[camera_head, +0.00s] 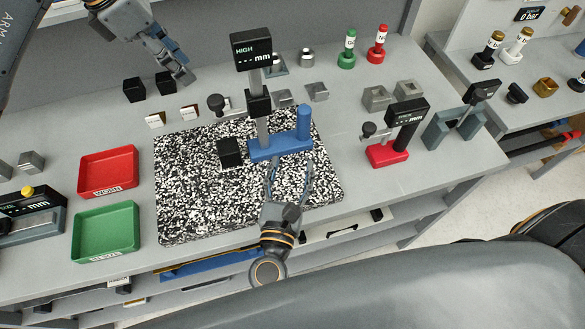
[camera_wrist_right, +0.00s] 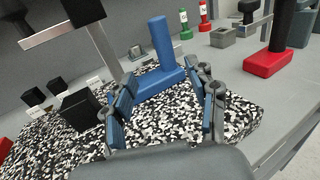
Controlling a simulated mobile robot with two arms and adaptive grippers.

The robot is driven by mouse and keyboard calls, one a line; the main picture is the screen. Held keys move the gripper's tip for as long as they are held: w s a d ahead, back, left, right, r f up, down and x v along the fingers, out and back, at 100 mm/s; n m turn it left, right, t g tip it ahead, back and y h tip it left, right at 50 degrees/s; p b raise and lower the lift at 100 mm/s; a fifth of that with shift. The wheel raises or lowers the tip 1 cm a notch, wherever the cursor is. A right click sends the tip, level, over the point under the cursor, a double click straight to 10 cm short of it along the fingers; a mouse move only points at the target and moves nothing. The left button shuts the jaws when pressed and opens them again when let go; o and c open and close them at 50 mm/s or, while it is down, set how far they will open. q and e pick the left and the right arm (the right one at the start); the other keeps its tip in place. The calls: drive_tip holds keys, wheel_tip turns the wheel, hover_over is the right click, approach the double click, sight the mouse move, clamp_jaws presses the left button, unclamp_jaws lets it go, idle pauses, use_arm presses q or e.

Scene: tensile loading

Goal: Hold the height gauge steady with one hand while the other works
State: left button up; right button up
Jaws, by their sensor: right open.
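The height gauge has a blue base (camera_head: 280,148) with a blue post, a grey column and a black display (camera_head: 251,49) reading "HIGH --- mm". It stands upright on the speckled black-and-white plate (camera_head: 185,215). My right gripper (camera_head: 289,165) is open at the base's near edge, fingers spread. In the right wrist view the blue base (camera_wrist_right: 158,82) shows between and just beyond the fingertips (camera_wrist_right: 165,92); I cannot tell whether they touch it. A black block (camera_head: 229,153) sits on the plate left of the gauge. My left gripper (camera_head: 184,76) is over the back left of the bench, away from the gauge.
A red tray (camera_head: 108,168) and a green tray (camera_head: 106,230) lie left of the plate. Black blocks (camera_head: 134,90) stand near my left gripper. A red-based gauge (camera_head: 388,155) stands to the right. Green (camera_head: 346,58) and red (camera_head: 377,52) handled gauges stand at the back.

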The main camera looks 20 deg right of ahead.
sight(214, 99)
drive_tip(key=shift+w+d+m+h, duration=0.3)
drive_tip(key=shift+w+d, duration=0.15)
drive_tip(key=shift+w, duration=0.05)
drive_tip(key=x, duration=1.2)
drive_tip(key=shift+w+f, duration=0.2)
drive_tip(key=shift+w, duration=0.1)
clamp_jaws()
use_arm(q)
drive_tip(key=o, duration=0.3)
drive_tip(key=shift+r, duration=0.1)
drive_tip(key=d+f+n, duration=0.1)
drive_tip(key=f, duration=0.2)
drive_tip(key=d+f+n, duration=0.1)
drive_tip(key=f, duration=0.2)
drive_tip(key=d+f+t, duration=0.1)
drive_tip(key=f, duration=0.2)
drive_tip(key=shift+w+d+f+n, duration=0.1)
drive_tip(key=shift+d+f+n, duration=0.15)
drive_tip(key=shift+n, duration=0.15)
